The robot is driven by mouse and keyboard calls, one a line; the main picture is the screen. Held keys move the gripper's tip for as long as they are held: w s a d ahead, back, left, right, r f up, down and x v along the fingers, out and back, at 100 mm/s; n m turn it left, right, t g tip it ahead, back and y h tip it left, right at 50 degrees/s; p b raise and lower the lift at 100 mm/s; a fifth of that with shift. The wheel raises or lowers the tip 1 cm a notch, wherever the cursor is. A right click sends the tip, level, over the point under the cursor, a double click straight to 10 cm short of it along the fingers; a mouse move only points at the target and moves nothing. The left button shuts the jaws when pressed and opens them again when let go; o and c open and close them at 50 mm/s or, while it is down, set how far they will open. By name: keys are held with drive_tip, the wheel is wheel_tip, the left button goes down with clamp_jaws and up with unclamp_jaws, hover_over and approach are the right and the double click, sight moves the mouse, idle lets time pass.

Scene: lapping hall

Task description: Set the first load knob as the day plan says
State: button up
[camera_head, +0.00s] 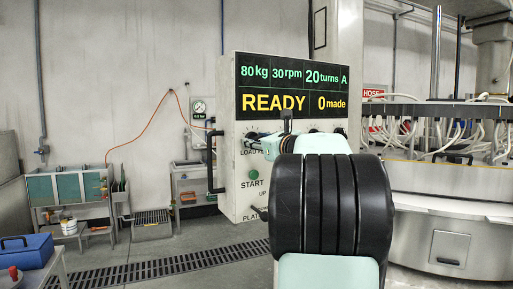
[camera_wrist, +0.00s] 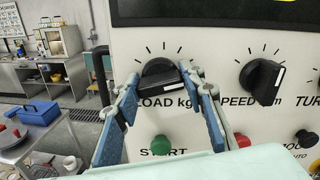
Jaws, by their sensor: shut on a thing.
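The black load knob (camera_wrist: 158,70) is on the white panel (camera_head: 237,205), above the label "LOAD kg". In the wrist view my gripper (camera_wrist: 162,84) has its blue-padded fingers on either side of this knob and is shut on it. The fingers hide part of the knob and its label. In the head view my arm hides most of the knob row and the gripper's grip. The display (camera_head: 292,88) reads 80 kg, 30 rpm, 20 turns A, READY, 0 made. The day plan cannot be made out in either view.
The speed knob (camera_wrist: 262,78) is right of the load knob. A green START button (camera_wrist: 160,145) is below, with a red button (camera_wrist: 242,140) to its right. A blue toolbox (camera_head: 26,250) is on a table at left. The machine (camera_head: 450,205) with hoses is at right.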

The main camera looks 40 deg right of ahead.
drive_tip(key=n+b, duration=0.1)
drive_tip(key=n, duration=0.1)
drive_tip(key=n+b, duration=0.1)
drive_tip(key=b, duration=0.1)
drive_tip(key=n+b, duration=0.2)
drive_tip(key=shift+f+n, duration=0.25)
drive_tip(key=shift+n, duration=0.05)
drive_tip(key=shift+r+n+b, duration=0.15)
drive_tip(key=shift+n+b, duration=1.05)
drive_tip(key=shift+n, duration=0.3)
drive_tip(key=shift+a+n, duration=0.1)
drive_tip(key=shift+n, duration=0.2)
drive_tip(key=o, duration=1.2)
drive_tip(key=shift+c, duration=0.2)
drive_tip(key=s+a, duration=0.1)
drive_tip(key=s, duration=1.1)
drive_tip(key=shift+a, duration=0.3)
